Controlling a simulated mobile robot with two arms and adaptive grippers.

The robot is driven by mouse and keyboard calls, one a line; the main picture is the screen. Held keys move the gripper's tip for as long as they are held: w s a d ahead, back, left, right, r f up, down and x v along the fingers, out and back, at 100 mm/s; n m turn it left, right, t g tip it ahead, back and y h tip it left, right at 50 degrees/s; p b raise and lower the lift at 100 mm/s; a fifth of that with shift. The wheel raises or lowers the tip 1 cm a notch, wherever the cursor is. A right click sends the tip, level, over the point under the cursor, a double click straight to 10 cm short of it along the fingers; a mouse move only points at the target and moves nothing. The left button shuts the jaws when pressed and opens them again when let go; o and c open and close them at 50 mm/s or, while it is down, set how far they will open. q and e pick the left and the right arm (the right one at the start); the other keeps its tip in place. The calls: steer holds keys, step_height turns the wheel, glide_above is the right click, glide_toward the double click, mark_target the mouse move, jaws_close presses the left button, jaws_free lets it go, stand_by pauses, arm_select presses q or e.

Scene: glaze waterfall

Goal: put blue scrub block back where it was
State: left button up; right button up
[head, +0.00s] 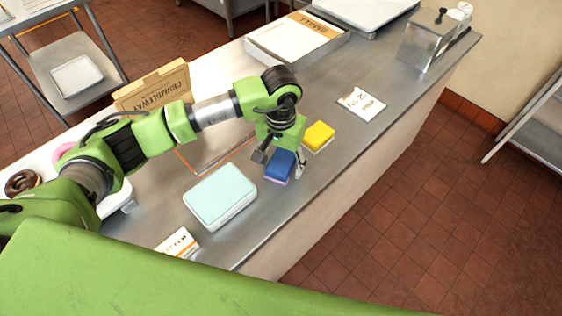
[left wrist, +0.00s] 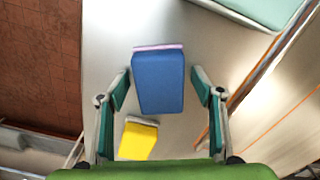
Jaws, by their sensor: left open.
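The blue scrub block (head: 279,166) has a pale purple layer along one side. It is on the steel counter (head: 262,222) near the front edge. In the left wrist view the blue block (left wrist: 158,82) lies between the spread fingers, with a gap on each side. My left gripper (head: 279,160) is open, right at the block in the head view; its fingers (left wrist: 160,92) show at both sides of the left wrist view. I cannot tell how high the fingertips are above the counter. My right gripper is not in view.
A yellow block (head: 319,136) sits just behind the blue one. A light-blue-topped box (head: 220,194) stands to the left, with a small card (head: 178,243) in front. A printed card (head: 361,104) and a metal dispenser (head: 424,40) are farther right. A cardboard box (head: 153,87) stands behind my arm.

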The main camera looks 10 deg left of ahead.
mark_target(281, 162)
arm_select(q)
step_height(281, 162, up, 12)
steer(key=b, duration=0.4)
steer(key=shift+b, duration=0.4)
steer(key=shift+d, duration=0.1)
